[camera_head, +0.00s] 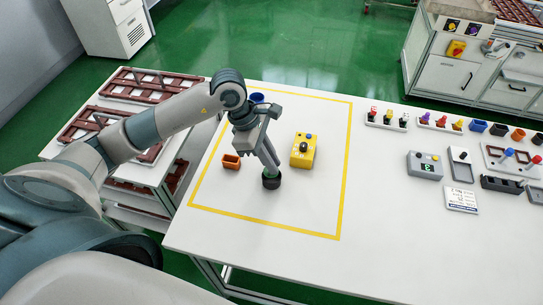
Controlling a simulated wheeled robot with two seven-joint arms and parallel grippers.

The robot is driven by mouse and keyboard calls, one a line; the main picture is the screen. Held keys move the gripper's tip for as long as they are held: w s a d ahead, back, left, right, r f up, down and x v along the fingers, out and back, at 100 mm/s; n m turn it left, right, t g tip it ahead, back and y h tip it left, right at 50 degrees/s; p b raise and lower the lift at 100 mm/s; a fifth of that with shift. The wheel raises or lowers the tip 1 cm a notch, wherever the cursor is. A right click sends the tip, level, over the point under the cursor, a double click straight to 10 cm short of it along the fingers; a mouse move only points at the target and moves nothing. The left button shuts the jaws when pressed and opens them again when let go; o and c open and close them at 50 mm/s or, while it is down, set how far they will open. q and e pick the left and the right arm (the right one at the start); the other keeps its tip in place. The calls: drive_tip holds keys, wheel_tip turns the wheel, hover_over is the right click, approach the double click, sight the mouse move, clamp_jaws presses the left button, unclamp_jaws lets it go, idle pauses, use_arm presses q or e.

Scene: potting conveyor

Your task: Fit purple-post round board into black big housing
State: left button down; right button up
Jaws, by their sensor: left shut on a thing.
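The black big housing (271,184) is a small dark round cup standing on the white table inside the yellow outline. My left gripper (269,164) points down at it from above, its fingers at the housing's top. The fingers are shut on the purple-post round board (273,174), of which only a bit of green shows at the housing's mouth. Its purple post is hidden between the fingers. I cannot tell whether the board is seated or level. My right gripper is not in view.
A blue cup (257,98) is behind my gripper. Several coloured parts and a grey device (424,165) stand at the right. The front of the outlined area is clear.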

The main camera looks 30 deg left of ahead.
use_arm(q)
drive_tip(key=shift+f+b, duration=0.45)
drive_tip(key=shift+f, duration=0.9)
drive_tip(key=c, duration=1.7)
unclamp_jaws()
drive_tip(key=shift+r+p, duration=1.4)
drive_tip(key=shift+r, duration=2.1)
